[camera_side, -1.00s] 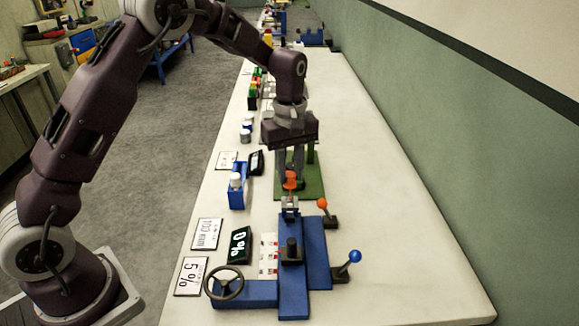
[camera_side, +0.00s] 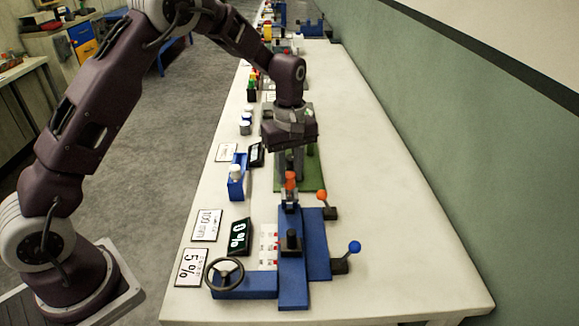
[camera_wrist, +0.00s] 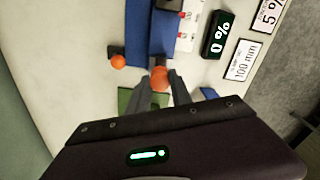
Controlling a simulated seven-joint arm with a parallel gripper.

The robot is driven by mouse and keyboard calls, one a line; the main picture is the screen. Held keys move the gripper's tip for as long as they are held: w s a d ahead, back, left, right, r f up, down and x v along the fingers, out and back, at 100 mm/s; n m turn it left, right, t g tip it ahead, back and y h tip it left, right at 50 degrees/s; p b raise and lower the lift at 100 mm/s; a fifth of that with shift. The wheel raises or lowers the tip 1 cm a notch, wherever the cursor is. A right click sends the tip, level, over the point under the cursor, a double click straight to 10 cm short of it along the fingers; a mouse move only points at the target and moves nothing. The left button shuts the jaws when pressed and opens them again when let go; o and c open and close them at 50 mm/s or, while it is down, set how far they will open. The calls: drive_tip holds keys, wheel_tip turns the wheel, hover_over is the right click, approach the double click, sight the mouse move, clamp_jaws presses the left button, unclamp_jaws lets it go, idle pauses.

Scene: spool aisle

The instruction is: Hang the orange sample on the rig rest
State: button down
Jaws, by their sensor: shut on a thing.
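The orange sample (camera_side: 290,181) is small and upright, at the far end of the blue rig (camera_side: 291,265). In the wrist view it shows as a rounded orange shape (camera_wrist: 159,77) between my fingertips. My gripper (camera_side: 289,172) points down and is shut on the sample. Just below the sample is a small grey-and-dark piece (camera_side: 289,199) at the rig's far end, which looks like the rest. I cannot tell whether the sample touches it. My fingers and wrist hide part of the sample's top.
A lever with an orange ball (camera_side: 322,195) and one with a blue ball (camera_side: 354,247) stand right of the rig. A handwheel (camera_side: 224,278) and a 0% display (camera_side: 240,236) are left. A green base (camera_side: 313,181) lies behind. The table's right side is clear.

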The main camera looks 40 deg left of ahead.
drive_tip(key=shift+f, duration=1.2)
drive_tip(key=c, duration=1.1)
unclamp_jaws()
wheel_tip(320, 180, up, 7)
drive_tip(key=shift+r, duration=0.15)
